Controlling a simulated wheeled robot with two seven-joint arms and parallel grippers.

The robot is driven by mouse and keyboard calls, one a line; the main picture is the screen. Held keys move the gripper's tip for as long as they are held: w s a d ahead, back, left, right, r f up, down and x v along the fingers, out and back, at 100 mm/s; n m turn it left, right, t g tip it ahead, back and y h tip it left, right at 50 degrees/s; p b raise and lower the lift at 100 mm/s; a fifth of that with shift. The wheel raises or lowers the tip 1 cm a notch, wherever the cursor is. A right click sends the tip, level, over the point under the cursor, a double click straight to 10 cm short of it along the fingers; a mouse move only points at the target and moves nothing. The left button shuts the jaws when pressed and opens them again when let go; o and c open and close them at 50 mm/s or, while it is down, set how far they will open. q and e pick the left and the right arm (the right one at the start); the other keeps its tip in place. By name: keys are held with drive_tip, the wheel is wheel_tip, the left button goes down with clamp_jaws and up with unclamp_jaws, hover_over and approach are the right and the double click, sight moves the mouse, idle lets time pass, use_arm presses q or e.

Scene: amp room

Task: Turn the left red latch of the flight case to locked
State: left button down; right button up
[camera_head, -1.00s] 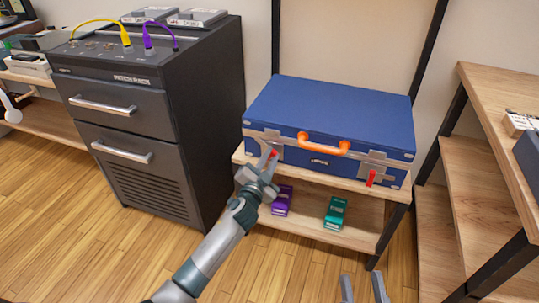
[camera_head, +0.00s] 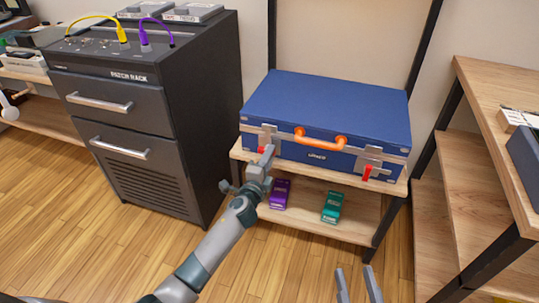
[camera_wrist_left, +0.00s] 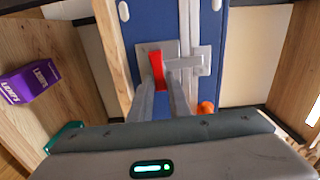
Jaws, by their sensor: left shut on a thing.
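The blue flight case (camera_head: 330,110) lies closed on a wooden shelf, with an orange handle (camera_head: 320,138) at its front. Its left red latch (camera_head: 262,149) is mostly hidden behind my left gripper (camera_head: 267,157) in the head view. In the left wrist view the red latch (camera_wrist_left: 157,70) sits on a grey plate, between the fingertips of my left gripper (camera_wrist_left: 160,88), which are shut on it. The right red latch (camera_head: 367,173) hangs down at the case's front right. My right gripper (camera_head: 358,287) is open and empty at the bottom of the head view.
Purple (camera_head: 280,194) and green (camera_head: 332,207) boxes lie on the lower shelf (camera_head: 308,220). A dark patch rack (camera_head: 150,110) stands at the left, close to the left arm. A wooden shelf unit (camera_head: 480,170) is at the right. The floor in front is clear.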

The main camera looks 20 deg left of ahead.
use_arm(q)
drive_tip(key=shift+a+f+m, duration=0.15)
drive_tip(key=shift+f+m, duration=0.05)
drive_tip(key=shift+m, duration=0.1)
use_arm(e)
drive_tip(key=shift+f, duration=0.1)
use_arm(q)
drive_tip(key=c, duration=1.7)
unclamp_jaws()
drive_tip(key=shift+r, duration=0.1)
drive_tip(key=shift+s, duration=0.15)
